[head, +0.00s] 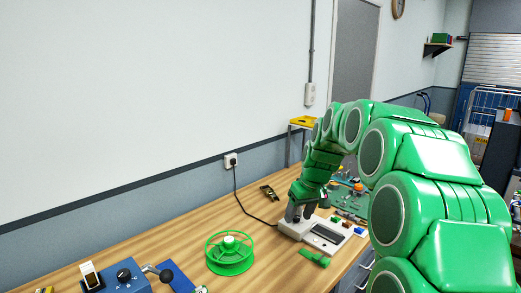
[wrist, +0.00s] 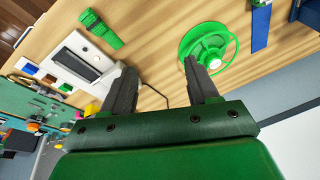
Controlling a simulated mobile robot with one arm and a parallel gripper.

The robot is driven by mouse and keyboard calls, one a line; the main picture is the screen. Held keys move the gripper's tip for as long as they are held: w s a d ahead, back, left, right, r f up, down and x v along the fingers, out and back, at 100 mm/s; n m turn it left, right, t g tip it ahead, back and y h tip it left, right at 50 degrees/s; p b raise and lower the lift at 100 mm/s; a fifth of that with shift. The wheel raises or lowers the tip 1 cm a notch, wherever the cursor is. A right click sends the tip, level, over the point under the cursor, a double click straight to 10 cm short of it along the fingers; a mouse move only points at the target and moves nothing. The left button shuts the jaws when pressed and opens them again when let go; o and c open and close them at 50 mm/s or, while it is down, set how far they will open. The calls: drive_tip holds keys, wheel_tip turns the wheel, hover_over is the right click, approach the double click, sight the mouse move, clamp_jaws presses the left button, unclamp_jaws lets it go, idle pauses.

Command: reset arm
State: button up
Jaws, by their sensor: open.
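My green arm reaches from the right over the wooden bench in the head view. My gripper (head: 294,214) points down near the white device at the bench's middle. In the wrist view my gripper (wrist: 158,77) shows two dark fingers spread well apart, with nothing between them but bench top and a stretch of dark cable. The fingertips look close to the white device (wrist: 81,61) on one side and the green spool (wrist: 209,47) on the other. I cannot tell their exact height above the bench.
The green spool (head: 230,254) stands left of my gripper. The white device (head: 318,236) lies beneath it, with a green piece (head: 314,257) in front. A blue box with a knob (head: 122,280) is at front left. A cable runs to the wall socket (head: 231,160). Bare wood lies between.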

drive_tip(key=s+d+f+m+g+h, duration=0.1)
drive_tip(key=s+m, duration=0.1)
drive_tip(key=s, duration=2.1)
drive_tip(key=s+d+m+g+h, duration=0.1)
drive_tip(key=s+d+m+g, duration=0.1)
drive_tip(key=s, duration=2.1)
drive_tip(key=shift+d+f+m+h, duration=0.25)
drive_tip(key=shift+f+m+h, duration=0.1)
drive_tip(key=shift+m, duration=0.15)
drive_tip(key=shift+o, duration=0.3)
